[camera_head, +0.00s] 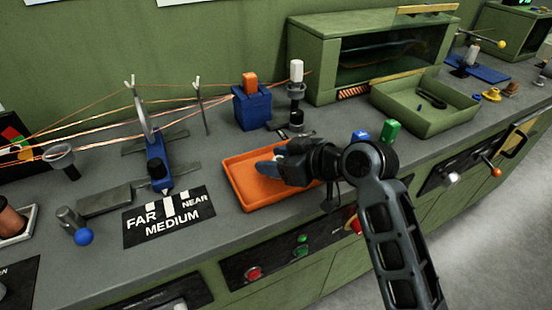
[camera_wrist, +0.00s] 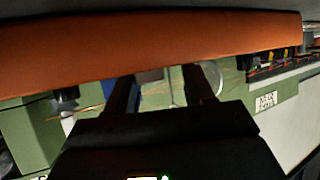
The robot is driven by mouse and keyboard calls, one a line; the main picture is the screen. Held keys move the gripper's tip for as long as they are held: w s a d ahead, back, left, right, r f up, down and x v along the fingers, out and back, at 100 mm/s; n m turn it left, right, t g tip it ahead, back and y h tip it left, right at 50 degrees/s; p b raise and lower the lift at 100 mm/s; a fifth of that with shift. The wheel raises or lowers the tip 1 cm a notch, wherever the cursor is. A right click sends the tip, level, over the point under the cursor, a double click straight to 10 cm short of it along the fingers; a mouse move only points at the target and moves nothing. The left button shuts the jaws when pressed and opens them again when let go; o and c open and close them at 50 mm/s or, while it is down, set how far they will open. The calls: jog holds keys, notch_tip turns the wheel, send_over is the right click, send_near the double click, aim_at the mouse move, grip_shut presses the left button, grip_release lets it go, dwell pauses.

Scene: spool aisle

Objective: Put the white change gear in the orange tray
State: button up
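The orange tray (camera_head: 262,200) lies on the grey bench top near its front edge. My gripper (camera_head: 268,168) reaches in from the right, low over the tray, with its blue finger end above the tray floor. In the wrist view, the two dark fingers (camera_wrist: 160,85) stand apart with a gap between them. No held object can be made out there. The orange tray (camera_wrist: 150,48) fills a wide band across the top of that view and meets the fingertips. I cannot make out the white change gear in either view; my gripper hides part of the tray.
A FAR/MEDIUM/NEAR card (camera_head: 168,217) lies left of the tray. Behind it are a blue block with an orange top (camera_head: 251,107) and a white-topped post (camera_head: 296,95). A green bin (camera_head: 425,108) and a yellow gear-like part (camera_head: 491,94) are to the right. Copper wires run at left.

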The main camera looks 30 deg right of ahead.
jog(key=shift+r, duration=0.2)
jog(key=v, duration=1.2)
jog(key=shift+f, duration=0.1)
